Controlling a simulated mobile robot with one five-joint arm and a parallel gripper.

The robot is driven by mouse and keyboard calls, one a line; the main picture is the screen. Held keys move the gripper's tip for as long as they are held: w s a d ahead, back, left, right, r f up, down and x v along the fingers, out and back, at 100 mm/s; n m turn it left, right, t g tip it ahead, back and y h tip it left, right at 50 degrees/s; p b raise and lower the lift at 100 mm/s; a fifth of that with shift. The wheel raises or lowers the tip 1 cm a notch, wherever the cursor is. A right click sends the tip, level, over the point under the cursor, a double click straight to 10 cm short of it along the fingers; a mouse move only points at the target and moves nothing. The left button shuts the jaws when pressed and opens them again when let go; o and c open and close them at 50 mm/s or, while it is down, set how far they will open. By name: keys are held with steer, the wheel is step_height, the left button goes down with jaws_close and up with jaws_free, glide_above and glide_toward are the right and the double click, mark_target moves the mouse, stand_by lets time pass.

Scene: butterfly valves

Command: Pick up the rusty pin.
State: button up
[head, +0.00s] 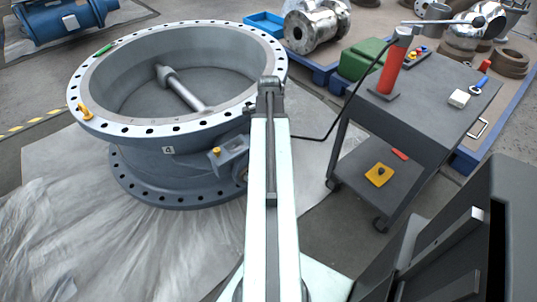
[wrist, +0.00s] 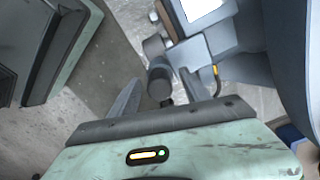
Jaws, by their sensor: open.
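I cannot make out a clearly rusty pin in either view. In the wrist view a grey round stub (wrist: 159,80) sticks out from the side of the big valve (wrist: 292,60), between the fingers of my gripper (wrist: 160,88). A small dark piece (wrist: 167,102) shows just below the stub; I cannot tell whether it is the pin. My gripper is open, one finger on each side of the stub. In the head view the big blue-grey valve (head: 170,165) stands left of my arm, and my arm hides the gripper's fingers.
A dark cart (head: 425,100) with a red cylinder (head: 391,72) stands right of the valve. A black cable runs to it. A green box (head: 360,60) and shiny metal parts (head: 312,25) are behind. Pale sheeting (head: 90,235) covers the floor at left.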

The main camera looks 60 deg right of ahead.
steer(key=shift+r, duration=0.1)
jaws_close()
step_height(320, 180, up, 34)
steer(key=p, duration=3.4)
